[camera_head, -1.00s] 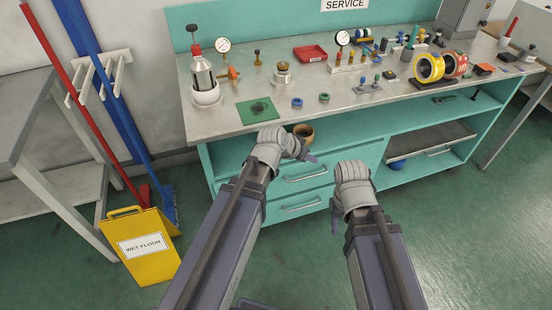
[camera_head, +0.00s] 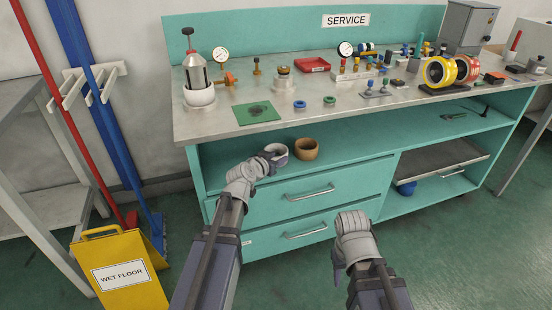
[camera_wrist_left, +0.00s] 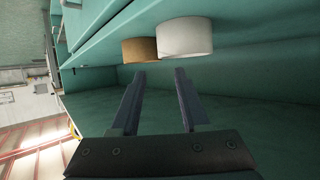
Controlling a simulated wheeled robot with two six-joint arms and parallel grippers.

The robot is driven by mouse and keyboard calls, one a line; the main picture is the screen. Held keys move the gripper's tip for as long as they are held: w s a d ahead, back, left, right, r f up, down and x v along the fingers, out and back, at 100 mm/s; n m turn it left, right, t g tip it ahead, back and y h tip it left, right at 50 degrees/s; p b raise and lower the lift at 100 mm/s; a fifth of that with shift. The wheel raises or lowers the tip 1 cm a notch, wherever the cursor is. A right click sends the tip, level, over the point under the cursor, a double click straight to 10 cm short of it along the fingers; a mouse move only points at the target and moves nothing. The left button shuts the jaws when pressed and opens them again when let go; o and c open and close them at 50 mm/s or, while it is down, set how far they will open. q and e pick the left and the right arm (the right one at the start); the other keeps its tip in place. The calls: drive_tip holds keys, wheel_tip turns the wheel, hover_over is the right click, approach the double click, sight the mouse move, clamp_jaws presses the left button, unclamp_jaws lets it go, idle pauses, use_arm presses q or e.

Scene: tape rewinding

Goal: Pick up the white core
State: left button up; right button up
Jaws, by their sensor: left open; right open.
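The white core (camera_head: 277,150) is a short, pale ring on the shelf under the bench top, at the left. Beside it, to its right, is a brown core (camera_head: 307,149). My left gripper (camera_head: 272,163) is open and empty, just in front of the white core and partly covering it. In the left wrist view, the white core (camera_wrist_left: 184,37) and brown core (camera_wrist_left: 139,50) lie beyond the two open fingers (camera_wrist_left: 157,75). The white core is not between the fingers. My right gripper (camera_head: 338,272) is open and empty, low in front of the drawers.
The bench top (camera_head: 220,118) overhangs the shelf and carries a green mat (camera_head: 256,112), a blue ring (camera_head: 299,104), a green ring (camera_head: 329,100) and gauges. Drawers (camera_head: 310,192) are below the shelf. A yellow wet-floor sign (camera_head: 122,275) stands at left.

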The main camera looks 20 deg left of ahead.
sight(286, 154)
use_arm(q)
drive_tip(key=b+x, duration=0.2)
drive_tip(key=x, duration=0.5)
drive_tip(key=shift+w+a+f+b, duration=0.1)
drive_tip(key=shift+f+b, duration=0.2)
drive_tip(key=shift+b, duration=0.05)
drive_tip(key=shift+r, duration=0.1)
drive_tip(key=shift+c, duration=0.2)
clamp_jaws()
